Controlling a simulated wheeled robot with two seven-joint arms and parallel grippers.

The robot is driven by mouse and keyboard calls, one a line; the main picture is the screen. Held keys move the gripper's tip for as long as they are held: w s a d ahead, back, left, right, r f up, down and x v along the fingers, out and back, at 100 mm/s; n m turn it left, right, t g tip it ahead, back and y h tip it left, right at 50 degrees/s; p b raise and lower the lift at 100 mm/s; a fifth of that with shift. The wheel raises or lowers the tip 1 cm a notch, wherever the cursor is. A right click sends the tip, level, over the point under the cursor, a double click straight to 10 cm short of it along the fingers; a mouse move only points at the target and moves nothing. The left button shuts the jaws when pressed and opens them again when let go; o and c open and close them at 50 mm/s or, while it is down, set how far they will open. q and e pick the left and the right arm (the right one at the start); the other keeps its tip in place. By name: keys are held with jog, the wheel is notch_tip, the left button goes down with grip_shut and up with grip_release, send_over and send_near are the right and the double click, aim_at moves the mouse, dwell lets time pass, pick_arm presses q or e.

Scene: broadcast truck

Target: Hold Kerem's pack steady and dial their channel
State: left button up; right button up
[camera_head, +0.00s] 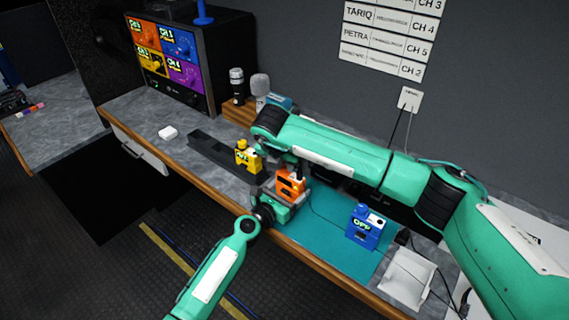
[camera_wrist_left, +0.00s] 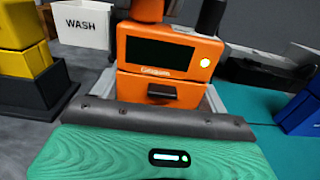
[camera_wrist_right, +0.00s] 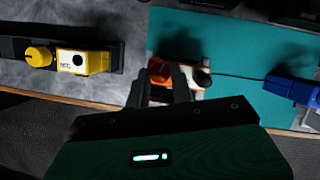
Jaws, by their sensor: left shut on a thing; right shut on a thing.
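An orange pack (camera_head: 290,184) stands at the left end of the teal mat (camera_head: 325,245). In the left wrist view the orange pack (camera_wrist_left: 165,58) shows a dark display, a lit white button and an orange knob (camera_wrist_left: 147,9) on top. My left gripper (camera_wrist_left: 162,95) is shut on the pack's lower body, with a finger at each side. My right gripper (camera_wrist_right: 171,84) comes down from above and is shut at the top of the orange pack (camera_wrist_right: 158,70), apparently on its knob; its fingers hide the contact. No owner's name is readable on the pack.
A yellow pack (camera_head: 247,158) sits in a black rack (camera_head: 212,152) just left. A blue pack (camera_head: 364,228) reading OFF stands right on the mat. A channel list (camera_head: 388,38) hangs on the wall; Kerem's line is unreadable. Monitors (camera_head: 165,60) and microphones stand behind.

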jog(key=m, duration=0.2)
jog(key=m+h, duration=0.1)
jog(key=shift+w+a+m+g, duration=0.15)
jog(key=shift+m+g, duration=0.15)
jog(key=shift+m, duration=0.1)
jog(key=m+g+h, duration=0.1)
jog(key=m, duration=0.2)
jog(key=shift+w+a+m, duration=0.1)
jog(key=shift+m, duration=0.2)
jog(key=m+g+h, duration=0.1)
jog(key=m, duration=0.2)
jog(key=shift+w+m, duration=0.15)
jog(key=shift+m, duration=0.15)
jog(key=shift+w+m+g, duration=0.15)
jog(key=shift+m+g, duration=0.65)
jog(key=shift+m, duration=0.9)
jog(key=o, duration=1)
jog(key=shift+a, duration=0.1)
